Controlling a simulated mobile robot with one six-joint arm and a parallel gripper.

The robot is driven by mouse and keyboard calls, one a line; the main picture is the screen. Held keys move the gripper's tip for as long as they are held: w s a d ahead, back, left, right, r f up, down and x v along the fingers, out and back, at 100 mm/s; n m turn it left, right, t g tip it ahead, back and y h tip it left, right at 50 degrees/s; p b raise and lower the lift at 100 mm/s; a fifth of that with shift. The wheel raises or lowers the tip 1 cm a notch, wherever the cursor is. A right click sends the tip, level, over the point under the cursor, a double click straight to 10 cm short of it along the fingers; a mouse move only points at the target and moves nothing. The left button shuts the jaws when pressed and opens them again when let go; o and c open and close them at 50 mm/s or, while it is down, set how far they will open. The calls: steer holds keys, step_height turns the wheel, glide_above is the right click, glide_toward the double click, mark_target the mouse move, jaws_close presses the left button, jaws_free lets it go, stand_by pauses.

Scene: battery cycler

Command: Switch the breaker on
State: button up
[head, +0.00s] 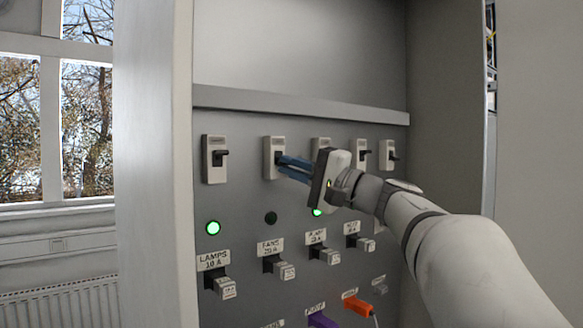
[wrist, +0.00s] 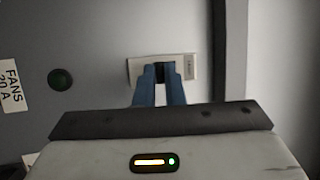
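The FANS breaker is the second pale plate (head: 268,152) from the left in the upper row. It also shows in the wrist view (wrist: 188,68). Its black lever (wrist: 166,70) is near the middle of the plate, partly hidden by my fingers; I cannot tell its exact position. My gripper (head: 281,163) reaches it from the right. In the wrist view its blue fingers (wrist: 162,76) are close together, one on each side of the lever, and appear shut on it. The FANS lamp (head: 271,218) is dark, also in the wrist view (wrist: 60,79).
Another breaker (head: 215,158) stands to the left, with several to the right. The LAMPS lamp (head: 213,228) is lit green, as is one lamp (head: 317,212) below my gripper. Labelled grey plugs (head: 280,268) stick out below. A ledge (head: 300,105) runs above.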

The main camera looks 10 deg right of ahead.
jaws_close()
steer(key=r+g+h+p, duration=0.1)
steer(key=p, duration=0.2)
steer(key=shift+s+r+m+h, duration=0.1)
steer(key=shift+r+m+h, duration=0.2)
steer(key=shift+m, duration=0.1)
steer(key=m+g+h+p, duration=0.1)
steer(key=p, duration=0.3)
steer(key=shift+d+r+g+h, duration=0.1)
steer(key=shift+r+g+h, duration=0.2)
steer(key=shift+r, duration=0.1)
steer(key=shift+g+h+p, duration=0.3)
steer(key=shift+p, duration=0.4)
steer(key=shift+f, duration=0.15)
steer(key=shift+o, duration=1.4)
jaws_free()
